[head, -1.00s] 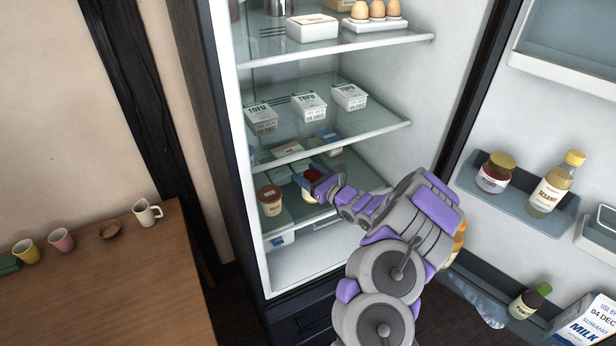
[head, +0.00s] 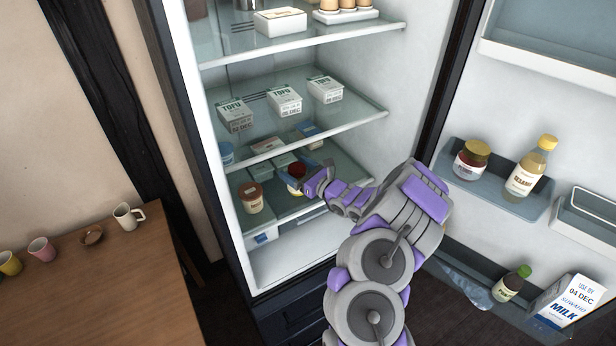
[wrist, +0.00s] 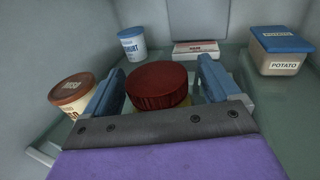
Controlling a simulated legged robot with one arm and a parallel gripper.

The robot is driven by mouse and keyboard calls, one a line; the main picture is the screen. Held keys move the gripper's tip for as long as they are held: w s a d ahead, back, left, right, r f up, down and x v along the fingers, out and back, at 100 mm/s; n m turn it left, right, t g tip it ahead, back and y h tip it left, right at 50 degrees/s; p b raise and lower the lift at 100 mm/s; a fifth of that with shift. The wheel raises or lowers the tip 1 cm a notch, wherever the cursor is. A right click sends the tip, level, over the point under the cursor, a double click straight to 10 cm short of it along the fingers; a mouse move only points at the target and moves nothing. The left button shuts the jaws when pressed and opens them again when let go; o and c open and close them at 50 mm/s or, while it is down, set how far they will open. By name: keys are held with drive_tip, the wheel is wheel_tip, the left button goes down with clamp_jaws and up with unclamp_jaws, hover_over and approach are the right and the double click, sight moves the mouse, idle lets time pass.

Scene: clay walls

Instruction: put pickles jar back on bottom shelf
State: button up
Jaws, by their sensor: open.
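A jar with a dark red lid (head: 297,169) stands on the lowest glass shelf (head: 262,222) of the open fridge. Its label cannot be read, so I cannot tell for certain that it is the pickles jar. My gripper (head: 306,177) is at this jar, at shelf height. In the wrist view the red lid (wrist: 158,84) sits between the two blue-grey fingers of my gripper (wrist: 160,78), with narrow gaps on both sides. The fingers are open around it. The jar's body is mostly hidden behind the gripper's front edge.
A brown-lidded tub (head: 252,197) stands close on the left. A yoghurt tub (wrist: 132,44), a white box (wrist: 196,50) and a blue-lidded potato container (wrist: 281,50) are behind. Tofu packs (head: 284,99) stand on the shelf above. The open door holds jars, bottles and milk (head: 567,302).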

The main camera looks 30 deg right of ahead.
drive_tip(key=v, duration=0.3)
drive_tip(key=p+v, duration=0.1)
drive_tip(key=v, duration=0.2)
drive_tip(key=p+v, duration=0.1)
drive_tip(key=v, duration=0.2)
drive_tip(key=shift+s+a+r, duration=0.2)
drive_tip(key=shift+a, duration=0.1)
drive_tip(key=shift+s+d+f, duration=0.1)
drive_tip(key=shift+s+d, duration=0.4)
drive_tip(key=shift+s, duration=0.15)
drive_tip(key=shift+a, duration=0.2)
